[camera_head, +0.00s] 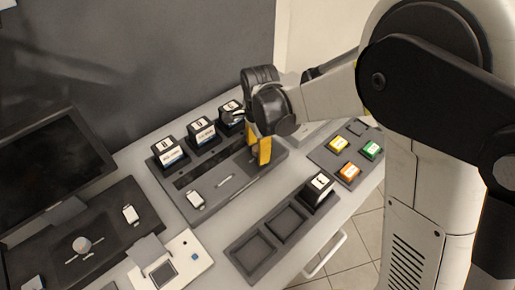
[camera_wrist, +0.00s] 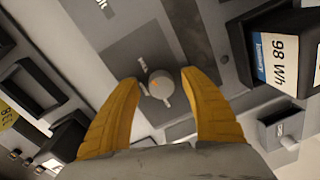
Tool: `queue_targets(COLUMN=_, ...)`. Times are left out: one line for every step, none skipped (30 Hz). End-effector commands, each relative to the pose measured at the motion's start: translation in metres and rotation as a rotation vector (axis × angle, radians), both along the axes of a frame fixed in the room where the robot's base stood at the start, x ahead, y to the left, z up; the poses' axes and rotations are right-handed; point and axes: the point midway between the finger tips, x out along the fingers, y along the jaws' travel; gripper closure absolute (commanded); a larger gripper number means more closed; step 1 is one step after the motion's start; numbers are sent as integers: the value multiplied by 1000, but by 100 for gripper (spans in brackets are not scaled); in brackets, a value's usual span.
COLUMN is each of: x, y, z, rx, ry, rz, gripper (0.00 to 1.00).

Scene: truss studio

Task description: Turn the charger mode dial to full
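In the wrist view a small round grey dial (camera_wrist: 161,83) with an orange mark and a short pointer sits on a dark panel, beside small lettering too blurred to read. My gripper (camera_wrist: 160,78) is open, with one yellow finger on each side of the dial and a visible gap to it. I cannot tell how far above the panel the fingertips are. In the head view my gripper (camera_head: 259,150) points down over the right part of the charger (camera_head: 222,190), and the dial is hidden there.
Several black batteries (camera_head: 202,130) stand along the charger's back edge; a battery labelled 98 Wh (camera_wrist: 280,55) is close on the right in the wrist view. A tray (camera_head: 254,258) with one battery is in front. Coloured blocks (camera_head: 350,172) lie right; a monitor (camera_head: 50,165) stands left.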

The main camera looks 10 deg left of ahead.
Motion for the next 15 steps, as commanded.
queue_targets(x=0, y=0, z=0, rx=0, ry=0, rz=0, gripper=47)
queue_targets(x=0, y=0, z=0, rx=0, ry=0, rz=0, gripper=47)
queue_targets(x=0, y=0, z=0, rx=1, ry=-1, rz=0, gripper=47)
queue_targets(x=0, y=0, z=1, rx=0, ry=-1, rz=0, gripper=47)
queue_targets(x=0, y=0, z=2, rx=0, ry=-1, rz=0, gripper=47)
queue_targets(x=0, y=0, z=4, rx=0, ry=-1, rz=0, gripper=47)
queue_targets(x=0, y=0, z=7, rx=0, ry=-1, rz=0, gripper=47)
queue_targets(x=0, y=0, z=11, rx=0, ry=-1, rz=0, gripper=47)
queue_targets(x=0, y=-1, z=17, rx=0, ry=-1, rz=0, gripper=47)
queue_targets(x=-1, y=-1, z=22, rx=0, ry=-1, rz=0, gripper=47)
queue_targets(x=-1, y=-1, z=28, rx=0, ry=-1, rz=0, gripper=47)
queue_targets(x=-2, y=-1, z=37, rx=0, ry=-1, rz=0, gripper=47)
queue_targets(x=-2, y=-1, z=44, rx=1, ry=-1, rz=0, gripper=47)
queue_targets(x=-2, y=-2, z=51, rx=1, ry=-1, rz=0, gripper=47)
queue_targets(x=-3, y=-2, z=61, rx=1, ry=-1, rz=0, gripper=47)
